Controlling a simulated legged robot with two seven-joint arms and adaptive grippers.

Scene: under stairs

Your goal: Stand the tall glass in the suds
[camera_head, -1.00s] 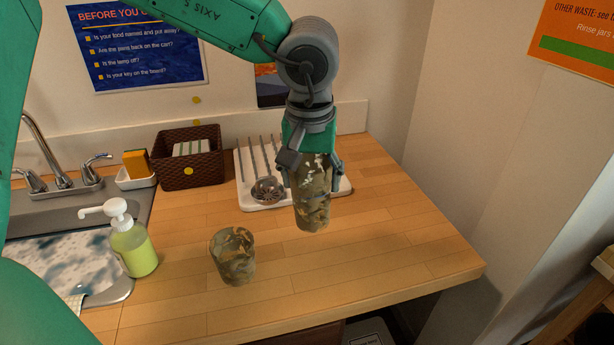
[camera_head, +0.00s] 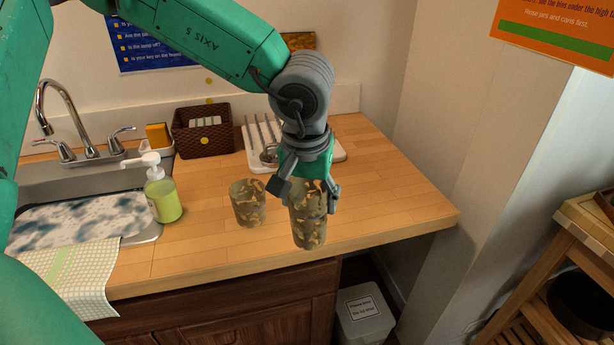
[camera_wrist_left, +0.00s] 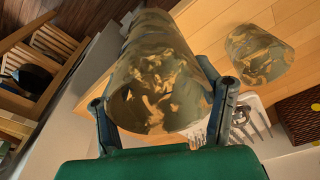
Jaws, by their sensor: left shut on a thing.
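My left gripper (camera_head: 305,192) is shut on the tall glass (camera_head: 308,222), a see-through tumbler with tan and olive patches. It holds the glass upright near the counter's front edge; whether its base is clear of the wood is hard to tell. The glass also fills the middle of the left wrist view (camera_wrist_left: 160,75), between the fingers. A shorter patterned glass (camera_head: 248,205) stands on the counter to its left. The suds (camera_head: 85,217) are white foam on dark water in the sink basin at the left. My right gripper is not in view.
A green soap bottle (camera_head: 163,195) stands between the sink and the short glass. A checked cloth (camera_head: 75,277) hangs over the sink's front edge. The tap (camera_head: 65,115), a brown basket (camera_head: 203,140) and a drying rack (camera_head: 333,152) are at the back. The right counter is clear.

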